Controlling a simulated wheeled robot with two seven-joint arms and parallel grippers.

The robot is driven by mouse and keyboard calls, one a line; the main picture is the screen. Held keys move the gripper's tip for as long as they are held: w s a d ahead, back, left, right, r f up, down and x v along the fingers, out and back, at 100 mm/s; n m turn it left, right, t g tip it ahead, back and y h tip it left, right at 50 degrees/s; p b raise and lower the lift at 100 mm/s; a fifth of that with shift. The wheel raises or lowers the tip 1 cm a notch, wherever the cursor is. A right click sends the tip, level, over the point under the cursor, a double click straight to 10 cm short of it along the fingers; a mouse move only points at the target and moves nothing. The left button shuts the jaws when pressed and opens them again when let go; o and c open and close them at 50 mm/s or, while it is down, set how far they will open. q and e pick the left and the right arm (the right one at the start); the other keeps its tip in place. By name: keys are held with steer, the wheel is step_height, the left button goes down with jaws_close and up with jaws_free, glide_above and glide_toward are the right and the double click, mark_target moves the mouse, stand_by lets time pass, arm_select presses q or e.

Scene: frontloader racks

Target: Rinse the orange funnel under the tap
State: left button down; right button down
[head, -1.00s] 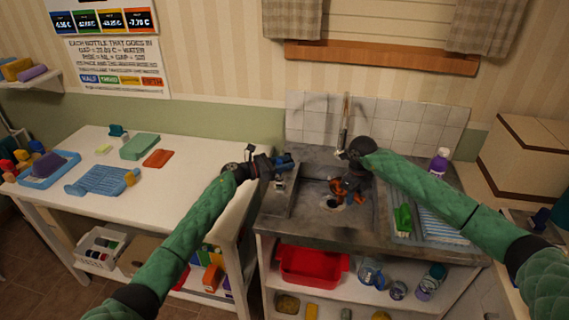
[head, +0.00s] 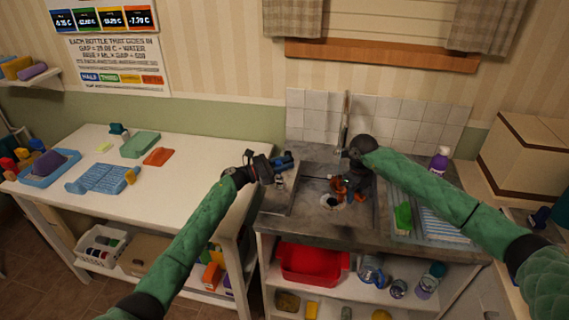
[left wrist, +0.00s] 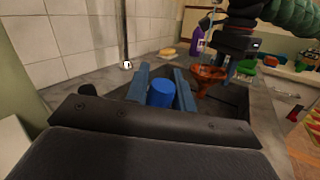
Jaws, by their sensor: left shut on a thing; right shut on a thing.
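The orange funnel (head: 338,187) is in my right gripper (head: 350,184), low over the dark sink (head: 325,212). It also shows in the left wrist view (left wrist: 207,74), where the right gripper's fingers partly cover it. The tap (head: 345,115) rises at the back of the sink, against the tiles. Its outlet is partly hidden by my right wrist, and I cannot tell whether water runs. My left gripper (head: 287,160) is at the sink's left side. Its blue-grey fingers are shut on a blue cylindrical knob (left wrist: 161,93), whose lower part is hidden.
A drainer with a green item (head: 403,217) and a purple bottle (head: 439,160) stand right of the sink. A red tub (head: 312,262) and several jars are on the shelf below. The white table (head: 185,195) at left has free room around its blue rack (head: 103,178).

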arm_select(q)
steer(key=c, duration=1.2)
jaws_free()
steer(key=shift+a, duration=0.1)
steer(key=v, duration=1.2)
